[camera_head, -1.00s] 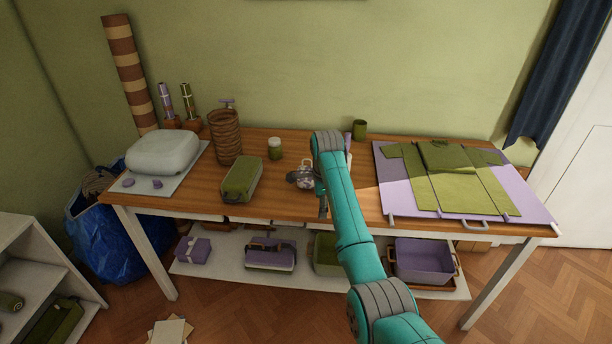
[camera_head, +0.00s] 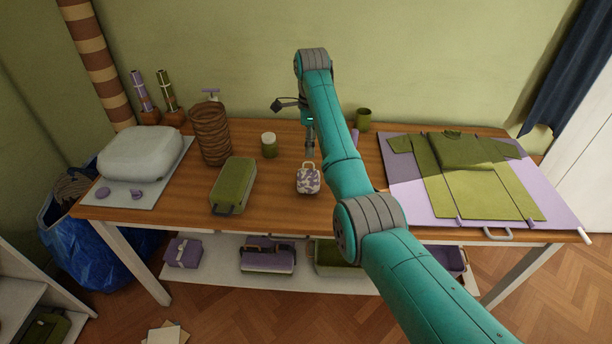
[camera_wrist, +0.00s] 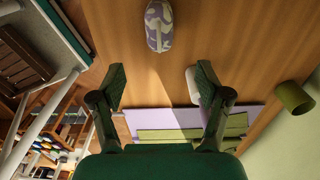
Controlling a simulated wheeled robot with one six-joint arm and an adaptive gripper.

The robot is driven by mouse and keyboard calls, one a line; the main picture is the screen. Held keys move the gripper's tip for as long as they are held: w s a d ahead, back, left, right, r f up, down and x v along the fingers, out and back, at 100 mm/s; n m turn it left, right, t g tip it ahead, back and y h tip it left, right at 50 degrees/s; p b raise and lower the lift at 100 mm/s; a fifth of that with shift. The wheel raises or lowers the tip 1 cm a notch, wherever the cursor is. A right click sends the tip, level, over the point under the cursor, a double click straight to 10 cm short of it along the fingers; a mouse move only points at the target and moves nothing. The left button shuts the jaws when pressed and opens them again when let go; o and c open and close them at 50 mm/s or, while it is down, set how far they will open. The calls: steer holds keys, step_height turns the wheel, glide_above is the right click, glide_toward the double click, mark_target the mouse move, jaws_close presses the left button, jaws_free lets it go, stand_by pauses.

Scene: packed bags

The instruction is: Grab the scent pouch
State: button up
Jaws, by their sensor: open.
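The scent pouch seems to be the small white-and-purple patterned bag with a top handle (camera_head: 308,181), standing on the wooden table near its middle. It also shows at the top of the wrist view (camera_wrist: 158,27). My gripper (camera_head: 310,153) is above and behind it in the head view, pointing down and partly hidden by my arm. In the wrist view my gripper (camera_wrist: 161,80) has its two fingers wide apart with nothing between them. The pouch lies beyond the fingertips, apart from them.
A green case (camera_head: 234,184) and a green jar with a pale lid (camera_head: 269,145) stand left of the pouch. A coiled brown holder (camera_head: 211,134) is farther left. A green cup (camera_head: 363,119) stands at the back. A lilac mat (camera_head: 545,199) with folded green clothing covers the right.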

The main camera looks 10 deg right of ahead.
glide_above(308, 171)
steer(key=f, duration=0.4)
steer(key=shift+s+d+f, duration=0.15)
steer(key=shift+d+f, duration=0.2)
steer(key=shift+a+f, duration=0.15)
steer(key=shift+f, duration=1.25)
steer(key=shift+a+f, duration=0.15)
steer(key=shift+f, duration=1.25)
steer(key=c, duration=1.2)
